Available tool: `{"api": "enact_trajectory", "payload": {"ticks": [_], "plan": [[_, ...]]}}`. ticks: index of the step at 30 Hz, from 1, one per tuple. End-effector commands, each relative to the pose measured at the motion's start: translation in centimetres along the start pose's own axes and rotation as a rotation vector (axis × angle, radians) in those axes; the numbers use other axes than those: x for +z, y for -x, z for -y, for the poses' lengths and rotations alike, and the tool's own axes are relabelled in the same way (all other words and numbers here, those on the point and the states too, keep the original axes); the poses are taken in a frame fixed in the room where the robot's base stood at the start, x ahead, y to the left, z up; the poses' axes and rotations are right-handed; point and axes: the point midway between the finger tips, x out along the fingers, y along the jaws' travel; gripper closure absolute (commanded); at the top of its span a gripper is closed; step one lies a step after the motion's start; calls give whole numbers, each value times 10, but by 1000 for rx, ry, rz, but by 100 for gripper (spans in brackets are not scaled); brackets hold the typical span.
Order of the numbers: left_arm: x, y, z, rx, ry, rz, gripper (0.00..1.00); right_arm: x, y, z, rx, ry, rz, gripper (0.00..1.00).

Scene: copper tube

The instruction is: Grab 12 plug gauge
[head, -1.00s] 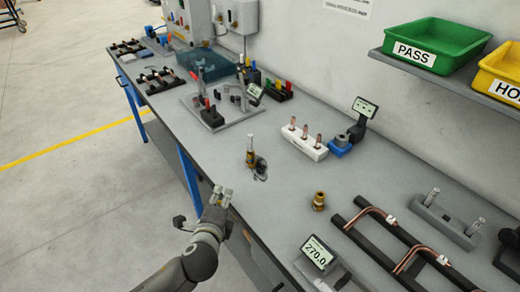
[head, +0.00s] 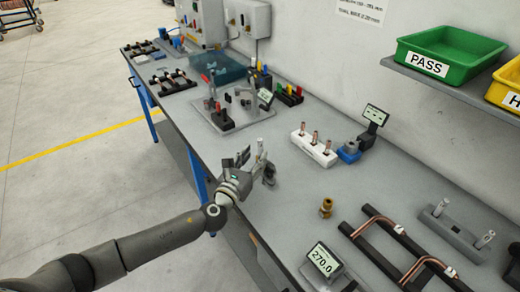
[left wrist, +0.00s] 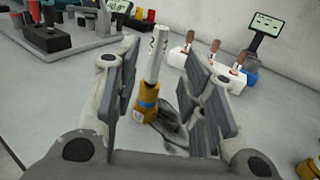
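A plug gauge (left wrist: 154,68) stands upright on the bench, with a silver-white pin above a brass-coloured body with a blue ring. Dark marks on its pin are too small to read surely. In the head view only its upper pin (head: 259,148) shows; my gripper hides the rest. My left gripper (head: 256,168) is around it, low over the bench. In the left wrist view the open fingers (left wrist: 160,62) stand on both sides of the gauge, with a visible gap at each side. My right gripper is not in view.
A white block with copper-topped pins (head: 314,148) and a small display (head: 375,114) stand behind to the right. A brass fitting (head: 326,208) and a black frame with copper tubes (head: 365,235) lie to the right. A fixture plate (head: 228,118) lies farther back.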

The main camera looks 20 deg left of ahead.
Motion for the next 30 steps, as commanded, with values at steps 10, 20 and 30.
{"api": "enact_trajectory", "payload": {"ticks": [10,20,30], "plan": [[2,-30,-4,1,0,1,61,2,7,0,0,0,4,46],[0,-56,-4,0,3,-2,61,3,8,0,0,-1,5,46],[0,-56,-4,0,3,-2,78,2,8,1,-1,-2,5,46]]}}
